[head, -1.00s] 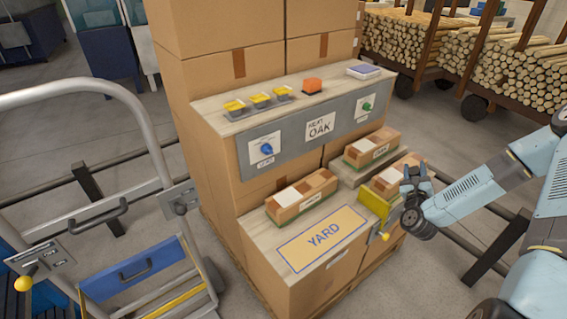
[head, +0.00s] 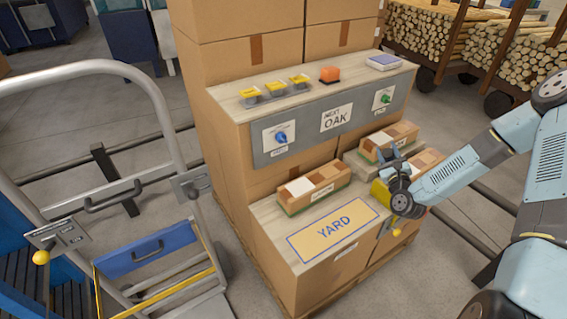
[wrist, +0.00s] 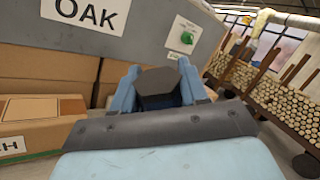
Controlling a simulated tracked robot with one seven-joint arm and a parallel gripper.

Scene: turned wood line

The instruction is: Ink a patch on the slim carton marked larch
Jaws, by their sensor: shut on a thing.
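My gripper (head: 396,172) is shut on a dark, six-sided piece, seen from its end in the wrist view (wrist: 160,82). I cannot tell what it is. One slim carton (head: 315,190) with a pale square and brown patches on top lies left of my gripper. A second such carton (head: 388,141) lies behind. A third carton (head: 428,162) is mostly hidden by my gripper, which is in front of it or over it; I cannot tell if they touch. In the wrist view a carton (wrist: 45,108) at the left has a label ending in "H"; the rest is cut off.
Behind stands a grey board (head: 303,141) reading "NEXT OAK" with blue and green knobs. A trolley (head: 150,250) stands left.

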